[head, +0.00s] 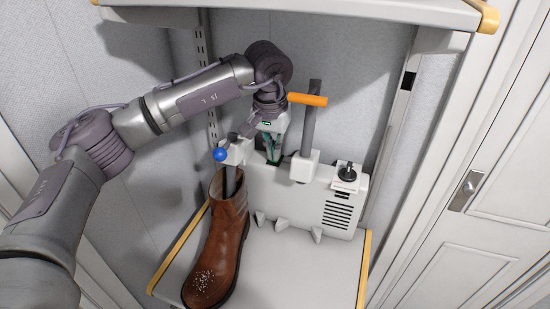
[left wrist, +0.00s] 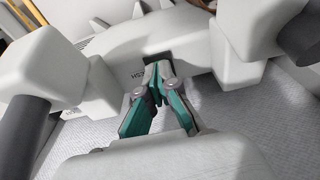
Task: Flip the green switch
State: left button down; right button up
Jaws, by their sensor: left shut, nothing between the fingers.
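A white boot-dryer-like machine (head: 285,195) stands on the shelf, and its body also fills the upper part of the left wrist view (left wrist: 205,38). I cannot make out a separate green switch in either view; my gripper covers the top middle of the machine. My left gripper (head: 273,156) points down at that top edge, between the two upright posts. Its teal-green fingers (left wrist: 157,90) are together with nothing between them, close to the white body; I cannot tell if they touch it. My right gripper is not in view.
A brown boot (head: 226,235) stands at the left, below a post with a blue knob (head: 220,155). A post with an orange handle (head: 308,99) rises at the right, near a black knob (head: 347,170). An upper shelf (head: 330,10) overhangs. The front right of the lower shelf (head: 300,270) is clear.

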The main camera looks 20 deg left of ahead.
pick_arm(q)
jog(key=shift+f, duration=0.2)
jog(key=shift+r, duration=0.15)
jog(key=shift+r+p, duration=2.1)
jog(key=shift+r, duration=1.35)
jog(key=shift+f, duration=0.1)
